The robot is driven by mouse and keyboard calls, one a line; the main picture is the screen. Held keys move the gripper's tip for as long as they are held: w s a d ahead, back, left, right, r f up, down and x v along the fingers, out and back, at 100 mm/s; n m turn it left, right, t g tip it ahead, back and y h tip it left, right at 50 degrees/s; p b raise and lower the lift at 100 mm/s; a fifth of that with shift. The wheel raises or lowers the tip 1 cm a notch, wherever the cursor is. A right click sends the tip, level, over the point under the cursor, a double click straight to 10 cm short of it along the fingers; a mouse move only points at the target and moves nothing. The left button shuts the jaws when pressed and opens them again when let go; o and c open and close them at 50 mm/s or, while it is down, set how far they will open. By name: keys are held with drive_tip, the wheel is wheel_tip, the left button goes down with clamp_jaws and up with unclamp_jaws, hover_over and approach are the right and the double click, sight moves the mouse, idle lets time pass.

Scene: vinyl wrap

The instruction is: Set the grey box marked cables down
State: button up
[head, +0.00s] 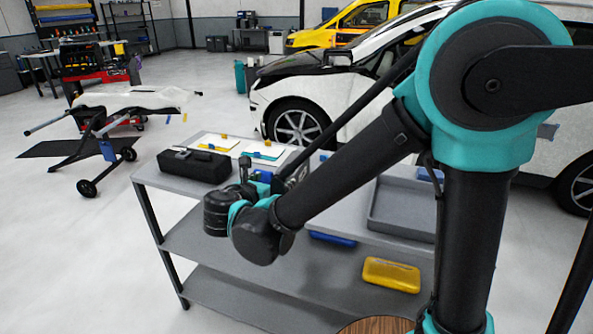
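I cannot make out a grey box marked cables with any certainty. My gripper (280,184) is over the middle of the grey cart's top, beyond my wrist. My wrist and forearm hide most of it, so its fingertips and anything between them do not show clearly. A small dark shape with pale marks (297,172) shows beside it; I cannot tell whether it is part of the gripper or a held thing. The grey cart (160,179) has a flat top and lower shelves.
A black case (195,165) lies at the cart top's left end. White sheets with yellow and blue pieces (262,153) lie behind it. A shallow grey tray (401,228) is at the right. A yellow case (391,275) lies on a lower shelf. A white car (325,92) stands behind.

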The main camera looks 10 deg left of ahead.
drive_tip(key=x, duration=1.6)
drive_tip(key=shift+w, duration=0.35)
drive_tip(key=c, duration=1.6)
drive_tip(key=shift+r, duration=0.1)
wheel_tip(320, 180, up, 20)
drive_tip(key=shift+f, duration=0.1)
